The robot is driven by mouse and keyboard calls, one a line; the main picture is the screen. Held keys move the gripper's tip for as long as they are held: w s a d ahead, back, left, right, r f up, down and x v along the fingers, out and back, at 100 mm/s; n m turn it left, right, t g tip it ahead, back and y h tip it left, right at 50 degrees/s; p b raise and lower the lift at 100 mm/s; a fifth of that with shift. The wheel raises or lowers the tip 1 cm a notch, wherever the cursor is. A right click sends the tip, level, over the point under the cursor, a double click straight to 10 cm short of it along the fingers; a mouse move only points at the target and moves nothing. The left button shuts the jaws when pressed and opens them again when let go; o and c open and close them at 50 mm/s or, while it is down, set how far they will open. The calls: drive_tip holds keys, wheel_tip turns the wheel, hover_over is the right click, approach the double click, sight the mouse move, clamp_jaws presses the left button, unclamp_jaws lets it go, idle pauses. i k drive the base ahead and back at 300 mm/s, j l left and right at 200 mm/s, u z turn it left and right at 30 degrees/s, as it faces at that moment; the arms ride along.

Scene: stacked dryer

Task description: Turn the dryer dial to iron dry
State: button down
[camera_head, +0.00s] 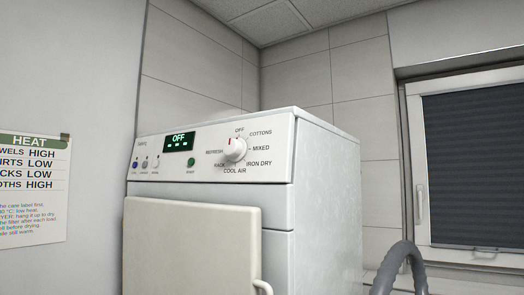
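The white dryer (325,190) stands in the middle of the head view, its front panel turned toward me. The dial (236,149) is a white round knob on the right part of that panel. Labels around it read OFF, COTTONS, MIXED, IRON DRY, COOL AIR, RACK and REFRESH. The iron dry label (259,163) is at the dial's lower right. A small red mark shows on the dial's upper left, near OFF. The display (179,141) reads OFF in light letters. My gripper is not in view, and nothing touches the dial.
A cream panel (190,245) with a curved handle stands in front of the dryer's lower part. A grey ribbed hose (402,262) arches at the lower right. A heat chart (33,188) hangs on the left. A window with a dark blind (475,165) is at right.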

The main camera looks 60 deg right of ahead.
sight(235, 149)
drive_tip(key=z, duration=1.45)
